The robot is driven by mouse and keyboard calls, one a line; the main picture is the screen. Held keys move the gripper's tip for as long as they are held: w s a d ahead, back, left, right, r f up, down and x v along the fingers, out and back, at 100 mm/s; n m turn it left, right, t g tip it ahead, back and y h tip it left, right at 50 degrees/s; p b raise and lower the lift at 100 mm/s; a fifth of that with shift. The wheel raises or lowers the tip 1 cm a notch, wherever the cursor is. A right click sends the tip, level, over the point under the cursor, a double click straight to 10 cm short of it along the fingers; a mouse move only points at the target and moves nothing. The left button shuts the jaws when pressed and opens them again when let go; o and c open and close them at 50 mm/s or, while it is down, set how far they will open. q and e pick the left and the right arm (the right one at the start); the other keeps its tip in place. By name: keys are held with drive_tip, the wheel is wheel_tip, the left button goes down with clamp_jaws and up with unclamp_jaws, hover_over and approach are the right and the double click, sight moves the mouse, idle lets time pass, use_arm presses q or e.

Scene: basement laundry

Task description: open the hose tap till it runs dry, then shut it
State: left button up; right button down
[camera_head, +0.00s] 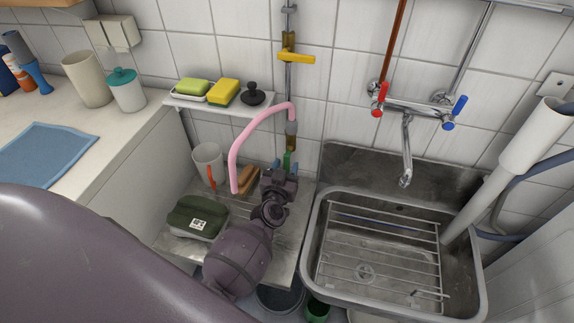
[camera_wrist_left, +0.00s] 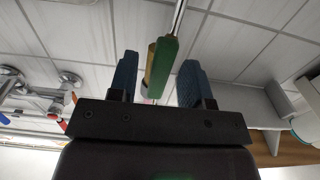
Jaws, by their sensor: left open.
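A thin metal pipe runs down the tiled wall, with a yellow lever (camera_head: 297,57) high on it. Lower down is a brass fitting with a green lever (camera_head: 288,159). A pink hose (camera_head: 262,122) arches from a grey end by this fitting, left and down to the lower shelf. My left gripper (camera_head: 281,170) is open at the green lever, partly covering it. In the left wrist view the green lever (camera_wrist_left: 161,65) stands between the two blue fingers, with gaps on both sides. I see no running water. My right gripper is out of view.
A small shelf (camera_head: 218,104) with sponges and a black plug is above left of my gripper. Below, a metal shelf (camera_head: 182,243) holds a white mug and a green bundle. Right is a sink (camera_head: 474,275) with a rack and red and blue taps.

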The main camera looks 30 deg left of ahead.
use_arm(q)
drive_tip(key=shift+w+a, duration=0.15)
drive_tip(key=shift+w, duration=0.45)
drive_tip(key=shift+c, duration=0.4)
clamp_jaws()
drive_tip(key=shift+n, duration=0.4)
drive_tip(key=d+n, duration=0.1)
drive_tip(key=n, duration=0.3)
drive_tip(key=r+n, duration=0.1)
drive_tip(key=n, duration=0.3)
drive_tip(key=d+n+p, duration=0.1)
drive_tip(key=n, duration=0.2)
drive_tip(key=shift+w+d+r+n, duration=0.25)
drive_tip(key=shift+w+d+n, duration=0.05)
drive_tip(key=shift+n, duration=0.1)
